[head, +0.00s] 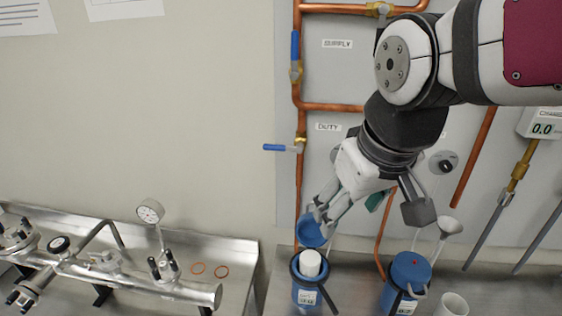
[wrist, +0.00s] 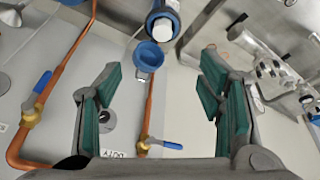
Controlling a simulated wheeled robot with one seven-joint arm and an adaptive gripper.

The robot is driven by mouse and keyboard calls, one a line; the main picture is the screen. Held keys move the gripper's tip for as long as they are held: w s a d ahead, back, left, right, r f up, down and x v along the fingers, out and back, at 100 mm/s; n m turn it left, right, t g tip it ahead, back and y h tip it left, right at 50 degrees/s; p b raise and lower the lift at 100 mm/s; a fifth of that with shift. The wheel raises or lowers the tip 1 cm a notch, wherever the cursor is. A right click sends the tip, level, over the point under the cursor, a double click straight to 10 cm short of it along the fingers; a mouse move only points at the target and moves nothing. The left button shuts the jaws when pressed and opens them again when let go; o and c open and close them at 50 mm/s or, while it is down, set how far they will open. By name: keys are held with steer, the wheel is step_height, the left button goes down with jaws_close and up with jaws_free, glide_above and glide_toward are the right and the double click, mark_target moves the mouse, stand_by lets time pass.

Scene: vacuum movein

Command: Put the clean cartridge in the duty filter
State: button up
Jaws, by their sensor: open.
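The duty filter (head: 305,296) is a blue housing with a dark ring, standing below the DUTY label (head: 328,127) in the head view. A white cartridge (head: 310,262) stands upright in its mouth, its top protruding above the rim. A blue cap (head: 311,233) is tilted up behind the housing; it also shows in the wrist view (wrist: 148,57). My gripper (head: 368,208) is open above and right of the duty filter, with nothing between its fingers. In the wrist view, my gripper (wrist: 160,92) has green pads spread wide, and the housing (wrist: 162,27) lies beyond them.
A second blue filter (head: 408,275), closed, stands to the right. A white cup (head: 452,304) is beside it. Copper pipes (head: 300,180) and a blue-handled valve (head: 282,147) run up the panel. A metal pipe assembly (head: 150,285) lies in the tray at left.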

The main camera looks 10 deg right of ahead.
steer(key=shift+m+t, duration=0.7)
steer(key=s, duration=0.1)
steer(key=s+r, duration=0.1)
steer(key=s, duration=0.3)
steer(key=shift+r, duration=0.3)
steer(key=shift+w, duration=0.1)
